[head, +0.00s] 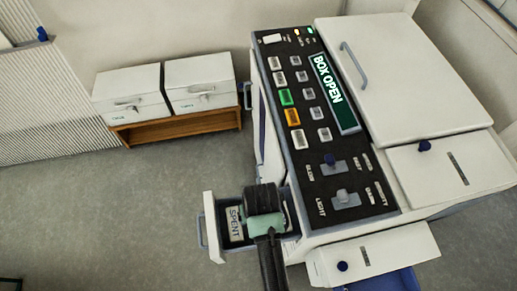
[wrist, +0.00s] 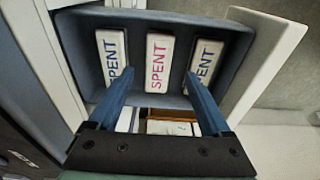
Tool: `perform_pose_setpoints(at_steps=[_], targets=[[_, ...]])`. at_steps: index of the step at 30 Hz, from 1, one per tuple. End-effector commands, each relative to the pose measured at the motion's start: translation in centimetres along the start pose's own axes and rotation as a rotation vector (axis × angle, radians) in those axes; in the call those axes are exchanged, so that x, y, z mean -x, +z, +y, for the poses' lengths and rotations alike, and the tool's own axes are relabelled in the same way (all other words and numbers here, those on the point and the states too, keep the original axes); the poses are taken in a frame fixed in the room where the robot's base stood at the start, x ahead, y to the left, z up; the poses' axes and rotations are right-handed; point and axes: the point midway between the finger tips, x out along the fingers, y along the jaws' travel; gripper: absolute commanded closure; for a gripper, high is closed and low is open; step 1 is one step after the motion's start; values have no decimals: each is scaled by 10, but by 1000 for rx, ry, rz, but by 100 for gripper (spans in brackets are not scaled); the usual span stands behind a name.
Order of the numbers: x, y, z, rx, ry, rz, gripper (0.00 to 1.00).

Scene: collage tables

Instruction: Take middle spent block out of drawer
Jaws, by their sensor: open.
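The open drawer (wrist: 215,25) holds three white SPENT blocks in a row in the wrist view. The middle spent block (wrist: 158,60) has pink lettering. The left block (wrist: 112,55) and right block (wrist: 206,60) have blue lettering. My gripper (wrist: 158,84) is open and empty. Its blue fingers point into the drawer, one on either side of the middle block in the picture; the right fingertip overlaps the right block. The gap in depth cannot be told. In the head view my gripper (head: 265,205) covers much of the drawer (head: 211,228), and one SPENT block (head: 235,224) shows.
The drawer juts from a white machine (head: 400,80) whose display (head: 334,92) reads BOX OPEN. A white tray part (head: 385,252) sticks out at lower right. Two small white boxes (head: 160,88) stand on a wooden shelf (head: 175,127) at back left. Grey floor lies free at left.

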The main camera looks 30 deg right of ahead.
Motion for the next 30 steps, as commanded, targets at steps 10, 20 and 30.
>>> perform_pose_setpoints(at_steps=[10, 20, 30], targets=[[-40, -3, 3, 0, 0, 0, 18], [-43, -3, 3, 0, 0, 1, 23], [-43, -3, 3, 0, 0, 1, 84]])
